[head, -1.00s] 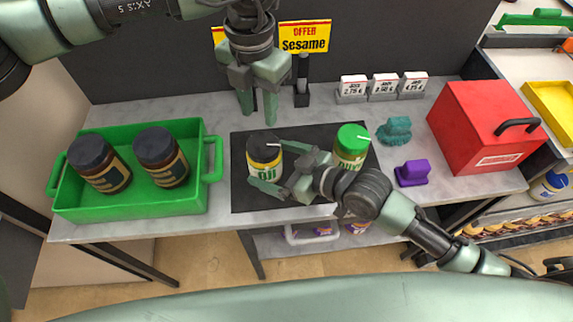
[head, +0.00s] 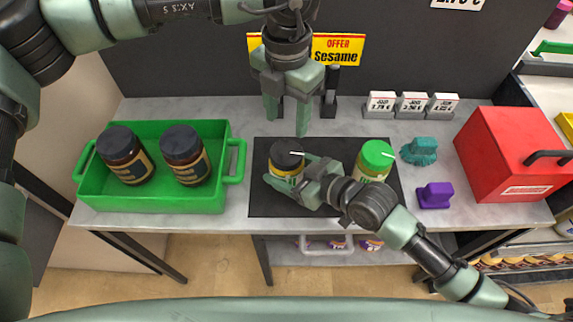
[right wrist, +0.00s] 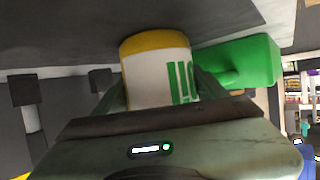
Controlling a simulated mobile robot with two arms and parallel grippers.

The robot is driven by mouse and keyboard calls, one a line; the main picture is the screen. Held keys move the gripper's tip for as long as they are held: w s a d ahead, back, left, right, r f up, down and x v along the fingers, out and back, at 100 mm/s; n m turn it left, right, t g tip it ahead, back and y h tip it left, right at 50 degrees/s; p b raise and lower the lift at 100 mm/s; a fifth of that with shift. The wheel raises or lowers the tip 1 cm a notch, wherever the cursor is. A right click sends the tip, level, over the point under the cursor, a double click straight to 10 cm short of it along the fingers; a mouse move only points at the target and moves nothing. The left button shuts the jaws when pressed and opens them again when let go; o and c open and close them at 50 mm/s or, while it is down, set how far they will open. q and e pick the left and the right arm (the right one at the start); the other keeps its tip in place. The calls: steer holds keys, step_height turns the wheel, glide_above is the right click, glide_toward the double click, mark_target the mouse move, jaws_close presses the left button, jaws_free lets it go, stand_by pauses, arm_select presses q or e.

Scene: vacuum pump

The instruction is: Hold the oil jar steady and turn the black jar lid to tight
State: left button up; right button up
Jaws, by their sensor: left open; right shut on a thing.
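The oil jar (head: 285,180), white and yellow with green lettering, stands upright on the black mat (head: 330,209) in the head view. Its black lid (head: 283,157) sits on top, with a white pointer line towards the right. My right gripper (head: 291,184) comes from the right and is shut on the jar's body. The right wrist view shows the jar's label (right wrist: 157,78) between the fingers; the lid is not seen there. My left gripper (head: 287,120) points down just behind and above the lid, open and empty, apart from it.
A jar with a green lid (head: 377,156) stands on the mat to the right. A green crate (head: 150,202) with two dark-lidded jars is at left. A teal brush (head: 419,152), a purple block (head: 435,195) and a red box (head: 505,150) stand at right. Signs line the back.

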mark_target(287, 152)
arm_select(q)
steer(key=o, duration=0.5)
steer(key=shift+n, duration=0.3)
steer(key=shift+o, duration=0.5)
steer(key=shift+r+n, duration=0.1)
steer(key=shift+n, duration=0.4)
step_height(287, 152, down, 10)
steer(key=n, duration=1.3)
steer(key=c, duration=1.4)
